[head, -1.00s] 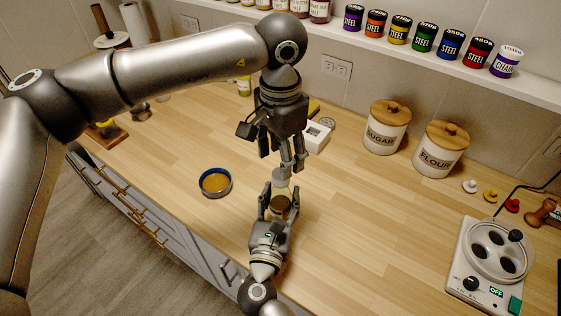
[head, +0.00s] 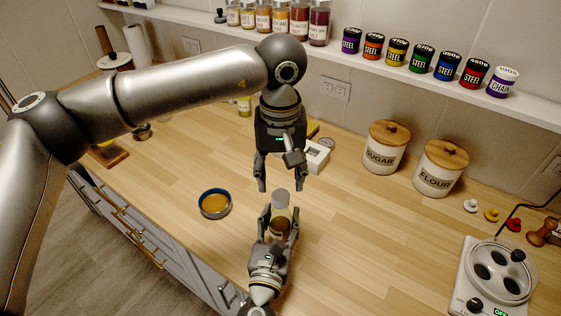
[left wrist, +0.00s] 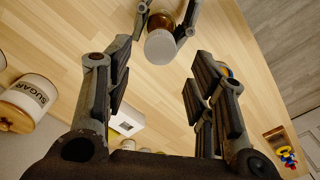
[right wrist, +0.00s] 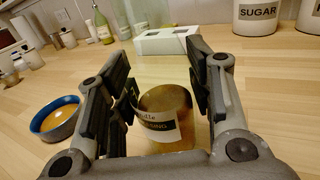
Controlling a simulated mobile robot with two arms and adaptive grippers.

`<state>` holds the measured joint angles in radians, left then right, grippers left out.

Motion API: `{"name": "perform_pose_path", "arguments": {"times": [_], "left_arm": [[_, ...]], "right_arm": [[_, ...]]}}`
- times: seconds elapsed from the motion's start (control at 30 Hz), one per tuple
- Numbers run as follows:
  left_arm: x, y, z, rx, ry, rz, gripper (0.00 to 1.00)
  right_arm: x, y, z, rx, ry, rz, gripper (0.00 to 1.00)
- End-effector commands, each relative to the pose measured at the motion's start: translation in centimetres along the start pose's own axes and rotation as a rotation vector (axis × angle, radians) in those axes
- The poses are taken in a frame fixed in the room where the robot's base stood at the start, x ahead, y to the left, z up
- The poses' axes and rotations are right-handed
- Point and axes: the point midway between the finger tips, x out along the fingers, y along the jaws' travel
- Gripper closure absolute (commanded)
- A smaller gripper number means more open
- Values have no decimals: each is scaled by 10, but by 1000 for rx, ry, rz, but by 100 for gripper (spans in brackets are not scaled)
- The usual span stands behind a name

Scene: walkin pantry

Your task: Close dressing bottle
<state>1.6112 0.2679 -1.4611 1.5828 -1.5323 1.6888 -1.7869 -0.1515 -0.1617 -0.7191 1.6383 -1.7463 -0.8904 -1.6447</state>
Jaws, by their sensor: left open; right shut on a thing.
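The dressing bottle (head: 280,218) is amber with a pale label and stands upright near the counter's front edge. A pale grey cap (head: 281,196) sits on its top; I cannot tell how tightly. The cap (left wrist: 160,47) shows as a round disc in the left wrist view. My left gripper (head: 282,187) points down above the cap, open and empty, with its fingers wide apart. My right gripper (head: 281,232) is shut on the bottle's body from the front. In the right wrist view the bottle (right wrist: 168,118) is between the fingers, and its cap is not visible.
A blue-rimmed bowl (head: 214,204) stands left of the bottle. A white box (head: 316,157) is behind it. Sugar (head: 385,150) and flour (head: 438,170) canisters stand at the back right, and a white appliance (head: 490,275) at the front right. The counter between is clear.

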Motion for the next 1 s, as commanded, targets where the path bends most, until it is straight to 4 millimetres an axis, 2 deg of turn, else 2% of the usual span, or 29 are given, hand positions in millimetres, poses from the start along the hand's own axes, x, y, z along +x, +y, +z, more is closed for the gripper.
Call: {"name": "perform_pose_path", "arguments": {"times": [1.0], "left_arm": [[-11, 0, 0, -1729, 0, 0, 49]], "right_arm": [[0, 0, 0, 0, -1, 0, 100]]}}
